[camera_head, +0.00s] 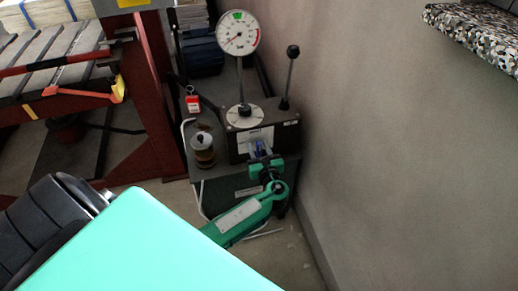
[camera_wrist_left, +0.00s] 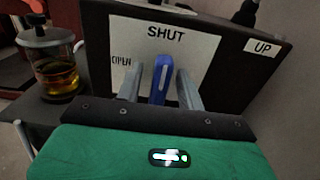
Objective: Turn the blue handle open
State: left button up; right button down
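The blue handle (camera_wrist_left: 160,80) is on the front of a dark box (camera_head: 275,118). It stands nearly upright and points toward the word SHUT on the white label (camera_wrist_left: 190,45); OPEN is written at the label's left. My left gripper (camera_head: 260,153) is at the box front, with its two grey fingers on either side of the handle. In the left wrist view the fingers stand apart, with a visible gap between each finger and the handle. In the head view the handle is small and partly hidden by the gripper. My right gripper is not in view.
A round gauge (camera_head: 239,33) and a black-knobbed lever (camera_head: 289,76) rise from the box. A glass jar with amber liquid (camera_wrist_left: 58,78) stands close at left. A red-framed rack (camera_head: 150,60) is farther left, and a grey wall (camera_head: 390,150) is at right.

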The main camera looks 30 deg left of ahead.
pick_arm(q)
jog(key=shift+c, duration=0.5)
grip_shut()
